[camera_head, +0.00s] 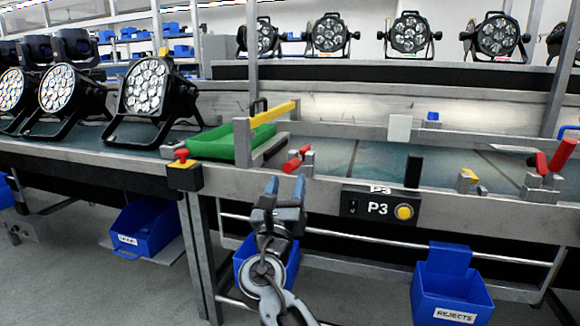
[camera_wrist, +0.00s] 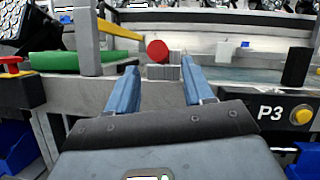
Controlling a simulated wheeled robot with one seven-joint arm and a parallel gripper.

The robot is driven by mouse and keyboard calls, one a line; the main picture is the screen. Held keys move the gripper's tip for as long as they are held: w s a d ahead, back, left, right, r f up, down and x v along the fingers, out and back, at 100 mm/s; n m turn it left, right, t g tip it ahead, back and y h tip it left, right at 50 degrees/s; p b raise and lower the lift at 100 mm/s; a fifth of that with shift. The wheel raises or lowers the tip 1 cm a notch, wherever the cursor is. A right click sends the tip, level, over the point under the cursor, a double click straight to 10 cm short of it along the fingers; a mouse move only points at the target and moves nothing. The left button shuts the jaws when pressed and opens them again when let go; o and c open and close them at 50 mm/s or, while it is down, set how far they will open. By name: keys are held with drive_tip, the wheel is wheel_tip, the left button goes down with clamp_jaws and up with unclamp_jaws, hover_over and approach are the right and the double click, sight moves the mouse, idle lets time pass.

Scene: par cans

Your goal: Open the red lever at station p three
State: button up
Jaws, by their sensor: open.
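A short red lever (camera_head: 293,164) sits on a small grey clamp at the front rail of the conveyor, left of the P3 panel (camera_head: 376,208). In the wrist view the red lever (camera_wrist: 157,51) shows its round end toward me, with grey blocks beside it. My gripper (camera_head: 285,187) is open and empty, in front of and slightly below this lever. In the wrist view its blue fingers (camera_wrist: 158,68) are spread, and the lever appears just beyond and between the tips, apart from them. A second, larger red lever (camera_head: 562,154) stands at the far right of the rail.
A yellow bar (camera_head: 274,113) and green tray (camera_head: 215,143) are left of the lever. A red stop button (camera_head: 181,155) sits on the left rail. A black post (camera_head: 413,171) stands right. Blue bins, including REJECTS (camera_head: 452,290), hang below. Par cans (camera_head: 150,88) stand left.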

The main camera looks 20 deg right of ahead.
sight(292, 166)
drive_tip(key=b+x, duration=0.1)
drive_tip(key=x, duration=0.5)
drive_tip(key=shift+w+d+r+b, duration=0.1)
drive_tip(key=shift+w+d+b, duration=0.05)
drive_tip(key=shift+w+b, duration=0.15)
drive_tip(key=shift+c, duration=0.2)
clamp_jaws()
